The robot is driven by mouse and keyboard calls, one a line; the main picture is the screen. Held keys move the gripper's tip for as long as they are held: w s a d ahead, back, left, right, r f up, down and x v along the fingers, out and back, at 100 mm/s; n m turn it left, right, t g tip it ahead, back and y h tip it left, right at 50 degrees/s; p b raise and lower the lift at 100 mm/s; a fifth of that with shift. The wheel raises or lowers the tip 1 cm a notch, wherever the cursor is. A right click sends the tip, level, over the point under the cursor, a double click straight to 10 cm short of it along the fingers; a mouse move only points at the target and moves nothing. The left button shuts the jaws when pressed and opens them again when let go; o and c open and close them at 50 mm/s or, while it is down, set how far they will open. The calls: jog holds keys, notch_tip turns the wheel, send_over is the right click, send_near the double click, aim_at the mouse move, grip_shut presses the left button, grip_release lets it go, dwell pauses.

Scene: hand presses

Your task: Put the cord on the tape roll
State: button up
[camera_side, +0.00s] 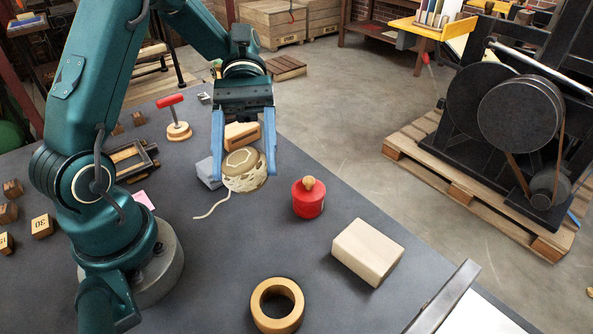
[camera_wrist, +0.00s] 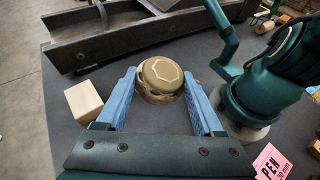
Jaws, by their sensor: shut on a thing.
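The cord (camera_side: 244,183) is a pale, round bundle with a tan top and a loose tail trailing left. My gripper (camera_side: 244,175) points down with its two blue fingers shut on either side of it. The wrist view shows the cord (camera_wrist: 160,76) between the fingertips, with a hexagon outline on its top. Whether its underside touches the table I cannot tell. The tape roll (camera_side: 259,306) is a tan ring lying flat near the front of the table, nearer the camera than my gripper and apart from it. I cannot make it out in the wrist view.
A red pot with a knob (camera_side: 308,200) stands right of the cord. A pale block (camera_side: 367,252) lies right of the tape roll. A wooden block (camera_side: 242,135) and a grey block (camera_side: 208,172) sit behind the cord. A metal-edged press bed (camera_side: 445,298) is front right.

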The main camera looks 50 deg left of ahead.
jog(key=n, duration=0.4)
jog(key=shift+r+t, duration=0.2)
jog(key=shift+t, duration=0.2)
jog(key=shift+d+f, duration=0.1)
jog(key=shift+d, duration=0.15)
send_over(278, 297)
jog(key=shift+n, duration=0.3)
notch_tip(278, 297, down, 7)
jog(key=shift+s, duration=0.1)
jog(key=shift+f, duration=1.9)
jog(key=shift+f, duration=0.35)
jog(key=o, duration=1.5)
